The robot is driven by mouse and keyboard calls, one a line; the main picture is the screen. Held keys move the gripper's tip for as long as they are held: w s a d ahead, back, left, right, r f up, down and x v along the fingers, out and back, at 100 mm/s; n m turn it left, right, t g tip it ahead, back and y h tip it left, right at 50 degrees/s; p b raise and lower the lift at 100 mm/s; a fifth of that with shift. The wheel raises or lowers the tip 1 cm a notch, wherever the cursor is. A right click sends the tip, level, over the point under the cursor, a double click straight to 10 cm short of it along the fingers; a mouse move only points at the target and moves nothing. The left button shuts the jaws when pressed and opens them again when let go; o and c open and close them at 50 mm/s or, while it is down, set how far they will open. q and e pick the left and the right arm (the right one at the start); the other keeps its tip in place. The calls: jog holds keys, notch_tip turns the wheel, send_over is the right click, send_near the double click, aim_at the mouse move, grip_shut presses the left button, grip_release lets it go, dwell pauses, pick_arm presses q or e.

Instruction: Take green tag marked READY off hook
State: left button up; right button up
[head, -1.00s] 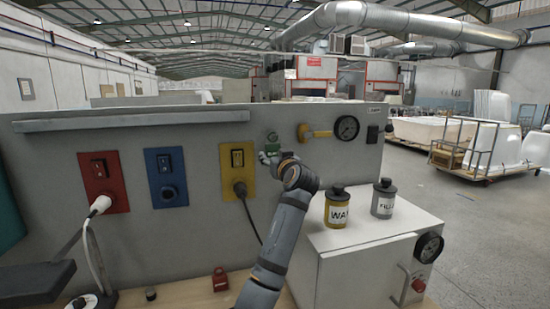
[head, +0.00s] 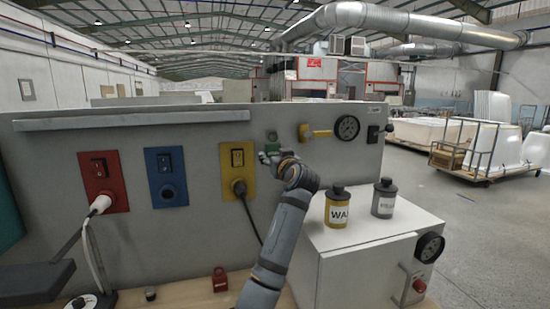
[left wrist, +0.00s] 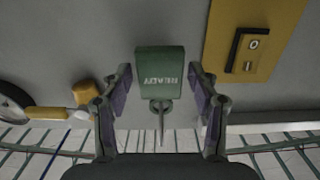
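The green tag (left wrist: 160,72) hangs against the grey panel and shows large in the left wrist view, its word READY upside down there. A thin metal hook (left wrist: 161,125) shows at its ring. In the head view the tag (head: 271,147) is a small green patch, partly covered by my gripper. My left gripper (left wrist: 160,85) is open, one finger on each side of the tag; whether a pad touches it I cannot tell. In the head view the left gripper (head: 268,154) is at the panel, right of the yellow switch plate. My right gripper is out of view.
A yellow switch plate (head: 238,171) with a plugged cable is close left of the gripper. A yellow-handled valve (head: 316,133) and a gauge (head: 347,128) are to its right. A yellow can (head: 338,207) and a grey can (head: 384,198) stand on a white box (head: 360,250).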

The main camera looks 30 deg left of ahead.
pick_arm(q)
jog(key=c, duration=0.9)
jog(key=shift+r+p, duration=0.6)
jog(key=shift+r, duration=0.45)
jog(key=shift+d, duration=0.1)
jog(key=shift+b+v, duration=0.35)
jog(key=shift+v, duration=0.5)
jog(key=shift+b+v, duration=0.8)
jog(key=shift+v, duration=2.05)
